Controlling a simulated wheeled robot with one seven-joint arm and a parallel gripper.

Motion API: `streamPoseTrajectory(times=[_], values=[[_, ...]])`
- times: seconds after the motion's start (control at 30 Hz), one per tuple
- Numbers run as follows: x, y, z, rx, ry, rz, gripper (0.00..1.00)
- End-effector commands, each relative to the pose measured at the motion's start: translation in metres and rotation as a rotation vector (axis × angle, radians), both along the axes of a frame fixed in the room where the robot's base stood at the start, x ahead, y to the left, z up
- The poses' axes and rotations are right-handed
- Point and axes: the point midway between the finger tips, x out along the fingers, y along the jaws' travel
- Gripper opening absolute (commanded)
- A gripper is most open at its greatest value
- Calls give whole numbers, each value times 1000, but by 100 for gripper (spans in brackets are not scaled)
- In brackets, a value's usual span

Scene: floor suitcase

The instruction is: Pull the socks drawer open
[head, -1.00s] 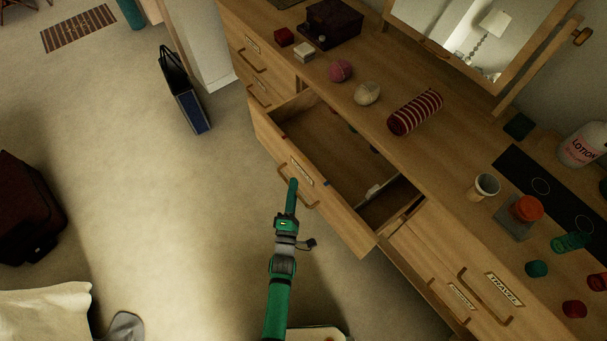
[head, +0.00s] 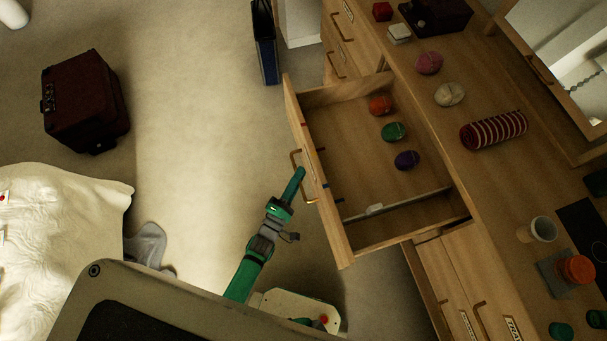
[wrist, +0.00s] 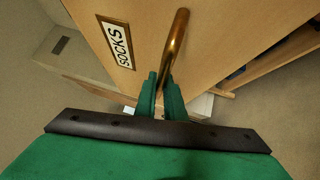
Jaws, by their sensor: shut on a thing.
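The socks drawer (head: 335,240) stands pulled well out of the wooden dresser in the head view. Orange, green and purple balls, perhaps rolled socks, lie inside it, with a divider near the right end. Its label SOCKS (wrist: 115,44) and its brass handle (wrist: 177,42) show in the wrist view. My green gripper (head: 299,172) is at the handle on the drawer's front. In the wrist view, its fingers (wrist: 162,88) are shut on the handle's lower end.
A striped roll (head: 493,131), a pink ball (head: 429,63), a cream ball (head: 450,94) and a cup (head: 541,229) stand on the dresser top. A dark red suitcase (head: 84,103) is on the floor at left.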

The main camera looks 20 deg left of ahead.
Motion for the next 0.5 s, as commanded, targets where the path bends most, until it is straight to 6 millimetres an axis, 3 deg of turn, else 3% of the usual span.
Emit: streamPoseTrajectory(times=[0.23,0.3,0.33,0.5], values=[[0,2,-1,0,2,4,0],[0,2,0,0,2,4,24],[0,2,0,0,2,4,28],[0,1,0,0,0,2,28]])
